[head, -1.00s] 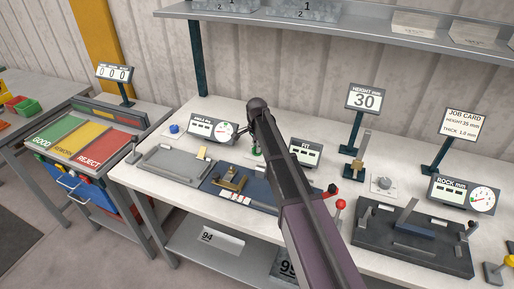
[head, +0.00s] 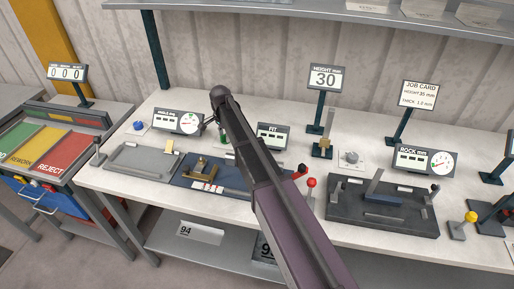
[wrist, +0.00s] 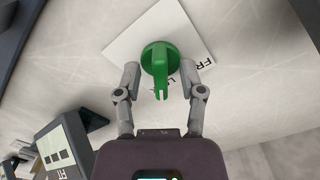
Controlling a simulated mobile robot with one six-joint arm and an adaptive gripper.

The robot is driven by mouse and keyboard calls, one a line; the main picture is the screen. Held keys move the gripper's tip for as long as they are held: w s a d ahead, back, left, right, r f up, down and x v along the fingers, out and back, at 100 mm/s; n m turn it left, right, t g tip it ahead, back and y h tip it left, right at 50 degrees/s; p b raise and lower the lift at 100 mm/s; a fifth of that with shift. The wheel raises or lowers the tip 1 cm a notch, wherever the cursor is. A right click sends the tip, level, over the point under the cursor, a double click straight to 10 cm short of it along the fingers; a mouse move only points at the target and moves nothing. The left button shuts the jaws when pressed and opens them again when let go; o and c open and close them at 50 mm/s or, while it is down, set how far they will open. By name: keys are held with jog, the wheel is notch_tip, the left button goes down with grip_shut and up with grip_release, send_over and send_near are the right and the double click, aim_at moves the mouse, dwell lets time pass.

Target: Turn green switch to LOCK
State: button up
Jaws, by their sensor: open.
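The green switch (wrist: 158,57) is a round knob with a raised bar handle, seen from above in the wrist view. It sits on a white label plate (wrist: 185,30) with dark letters, partly covered; FR and L can be made out. The handle points toward my gripper's palm. My gripper (wrist: 159,68) is open, one finger on each side of the knob; I cannot tell whether either finger touches it. In the head view a little of the green switch (head: 223,136) shows behind my arm, which hides most of it.
A FIT display (head: 272,136) stands right of my arm, and an angle display with a dial (head: 178,121) stands left. A blue fixture (head: 205,174) and red-knobbed levers (head: 311,183) are in front.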

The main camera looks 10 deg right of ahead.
aim_at(225, 135)
jog(key=shift+n, duration=0.3)
jog(key=n, duration=1.3)
jog(key=shift+d, duration=0.1)
notch_tip(225, 135, up, 14)
jog(key=p, duration=1.4)
jog(key=s+d+f+b, duration=0.1)
jog(key=s+d, duration=0.4)
jog(key=s, duration=0.3)
jog(key=s+d+f+m+b, duration=0.1)
jog(key=s+d, duration=0.4)
jog(key=s, duration=0.3)
jog(key=s+d+f+m+b, duration=0.1)
jog(key=s+d+f+b, duration=0.1)
jog(key=s+d, duration=0.3)
jog(key=shift+s+d, duration=0.3)
jog(key=shift+s, duration=1.65)
